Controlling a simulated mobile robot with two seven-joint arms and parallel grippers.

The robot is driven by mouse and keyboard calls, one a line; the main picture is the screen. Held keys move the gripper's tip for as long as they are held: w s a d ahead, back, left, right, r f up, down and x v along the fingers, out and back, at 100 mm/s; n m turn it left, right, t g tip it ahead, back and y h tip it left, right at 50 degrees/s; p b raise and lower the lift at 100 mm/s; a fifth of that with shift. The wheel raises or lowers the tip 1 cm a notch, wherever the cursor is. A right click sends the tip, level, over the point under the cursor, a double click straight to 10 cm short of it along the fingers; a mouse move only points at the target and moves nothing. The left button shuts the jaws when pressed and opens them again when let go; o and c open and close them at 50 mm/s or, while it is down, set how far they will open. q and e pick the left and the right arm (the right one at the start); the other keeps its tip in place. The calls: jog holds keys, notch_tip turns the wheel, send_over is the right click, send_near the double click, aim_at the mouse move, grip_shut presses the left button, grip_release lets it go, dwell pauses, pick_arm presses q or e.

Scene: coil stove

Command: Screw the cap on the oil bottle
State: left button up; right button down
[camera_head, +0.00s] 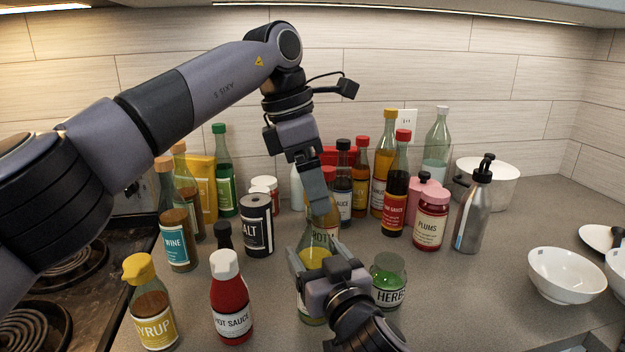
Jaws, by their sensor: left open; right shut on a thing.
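A clear bottle with yellow-green liquid, which looks like the oil bottle (311,254), stands upright at the front middle of the counter. My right gripper (322,276) is shut on its body from the front and hides much of it and its label. My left gripper (319,203) is open and points down at the bottle's neck from above. Its fingers cover the bottle's top, so I cannot tell whether a cap is on it or between the fingers. No loose cap can be made out on the counter.
A herbs jar (389,281) stands close to the right of my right gripper. Hot sauce (231,298) and syrup (153,309) bottles stand to the left. Several bottles crowd behind. A white bowl (566,274) is at right, with clear counter before it.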

jog(key=shift+f, duration=0.1)
pick_arm(q)
jog(key=v, duration=0.5)
jog(key=s+a, duration=0.2)
jog(key=a, duration=0.9)
jog(key=shift+a, duration=0.4)
pick_arm(e)
grip_release()
pick_arm(q)
jog(key=shift+w, duration=0.1)
pick_arm(e)
jog(key=shift+s, duration=0.15)
pick_arm(q)
jog(key=shift+f+b, duration=0.45)
pick_arm(e)
jog(key=v, duration=0.7)
